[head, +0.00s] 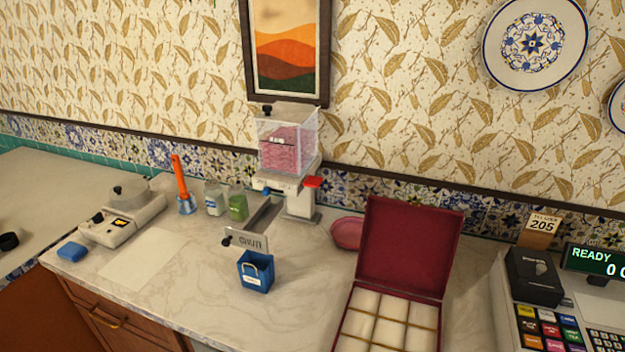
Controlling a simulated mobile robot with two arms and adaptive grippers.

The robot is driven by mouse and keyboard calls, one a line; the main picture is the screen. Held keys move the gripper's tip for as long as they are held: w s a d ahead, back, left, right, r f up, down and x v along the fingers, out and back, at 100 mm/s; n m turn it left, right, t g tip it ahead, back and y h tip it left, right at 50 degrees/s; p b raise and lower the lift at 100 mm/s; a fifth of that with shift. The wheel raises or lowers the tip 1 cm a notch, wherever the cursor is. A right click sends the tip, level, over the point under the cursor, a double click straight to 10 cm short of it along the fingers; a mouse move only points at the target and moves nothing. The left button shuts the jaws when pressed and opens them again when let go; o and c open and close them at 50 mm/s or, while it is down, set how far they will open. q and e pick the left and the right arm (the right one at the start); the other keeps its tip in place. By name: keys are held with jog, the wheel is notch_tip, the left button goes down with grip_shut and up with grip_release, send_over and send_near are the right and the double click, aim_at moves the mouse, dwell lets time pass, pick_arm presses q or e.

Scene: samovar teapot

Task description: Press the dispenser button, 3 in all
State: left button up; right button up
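The dispenser (287,145) stands at the back of the counter in the head view. It has a clear bin with pink contents, a black-knobbed lid and a pale base. A red part (313,182), which looks like the button, sticks out at the right of its base. A small blue box with a handle (255,272) stands just in front of the sign. Neither of my grippers is in view.
An open red box with pale compartments (405,245) stands right of the chute, near a pink dish (347,233). A cash register (560,310) is at the far right. Jars (238,205), an orange-handled tool (181,180) and a scale (125,212) stand left. The front-left counter is mostly clear.

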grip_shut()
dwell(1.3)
